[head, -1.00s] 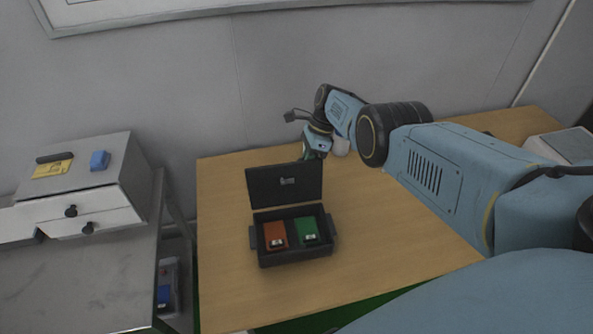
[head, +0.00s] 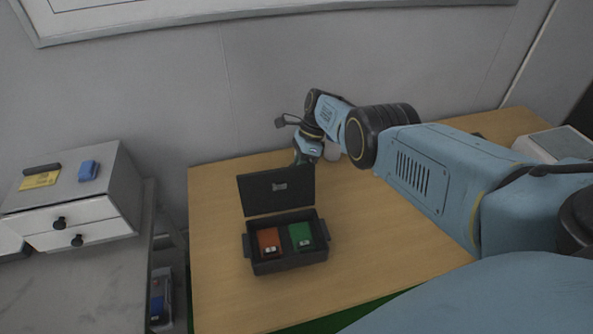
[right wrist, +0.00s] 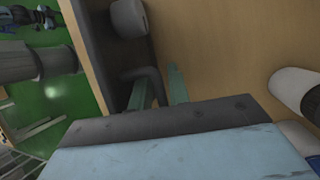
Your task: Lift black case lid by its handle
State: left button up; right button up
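The black case (head: 290,266) stands on the wooden table with its lid (head: 262,197) raised upright at the back. A small metallic latch or handle (head: 280,187) shows on the lid's inner face. An orange block (head: 268,238) and a green block (head: 301,234) sit side by side in the case. My right gripper (head: 300,159) is behind the lid's upper right corner, its tips partly hidden. My left gripper is in no view.
A metal bench at the left carries a white drawer unit (head: 85,218) with a blue block (head: 88,171) and a yellow item (head: 39,181) on top. The table (head: 400,250) is clear right of the case. A pale box (head: 548,143) stands at the far right.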

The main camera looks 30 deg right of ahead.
jog(key=p+v, duration=0.1)
jog(key=v, duration=1.2)
jog(key=shift+p, duration=0.3)
